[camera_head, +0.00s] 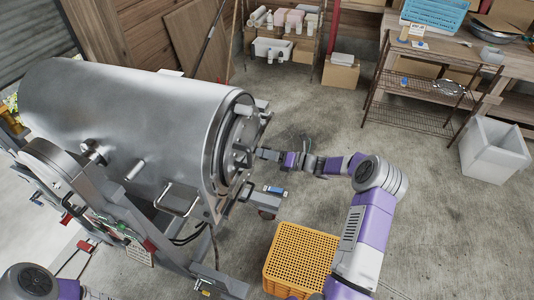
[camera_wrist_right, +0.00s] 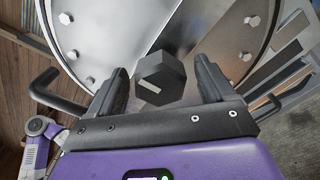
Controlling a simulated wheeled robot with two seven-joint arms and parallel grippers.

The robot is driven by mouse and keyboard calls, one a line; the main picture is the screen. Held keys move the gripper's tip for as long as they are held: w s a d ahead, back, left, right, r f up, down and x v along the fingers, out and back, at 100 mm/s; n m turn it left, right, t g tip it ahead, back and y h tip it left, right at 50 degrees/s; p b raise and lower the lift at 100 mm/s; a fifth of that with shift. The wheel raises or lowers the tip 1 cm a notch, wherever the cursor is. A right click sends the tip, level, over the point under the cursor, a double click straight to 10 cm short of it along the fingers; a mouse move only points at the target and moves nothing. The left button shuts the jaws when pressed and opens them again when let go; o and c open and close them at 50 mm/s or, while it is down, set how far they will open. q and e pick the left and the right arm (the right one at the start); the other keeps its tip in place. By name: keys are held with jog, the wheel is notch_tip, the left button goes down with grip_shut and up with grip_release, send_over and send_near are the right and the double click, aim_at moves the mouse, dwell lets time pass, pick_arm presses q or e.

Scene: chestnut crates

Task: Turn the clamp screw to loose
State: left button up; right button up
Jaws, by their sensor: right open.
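The clamp screw (camera_wrist_right: 160,80) shows in the right wrist view as a dark hexagonal head with a small pale mark, in front of the round metal end plate. My right gripper (camera_wrist_right: 163,76) is open, with one dark finger on each side of the screw head; small gaps show between the fingers and the head. In the head view my right gripper (camera_head: 263,154) is at the end face of the large steel drum (camera_head: 125,115), where the screw is too small to make out clearly. My left gripper is out of view; only part of my left arm shows at bottom left.
An orange perforated crate (camera_head: 300,258) stands on the floor below my right arm. The drum rests on a metal frame (camera_head: 150,225) with a handle at its side. A wire shelf (camera_head: 420,95) and a white bin (camera_head: 494,150) stand at right. The middle floor is clear.

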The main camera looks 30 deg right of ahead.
jog(key=shift+c, duration=0.4)
jog(key=c, duration=1)
jog(key=shift+o, duration=0.2)
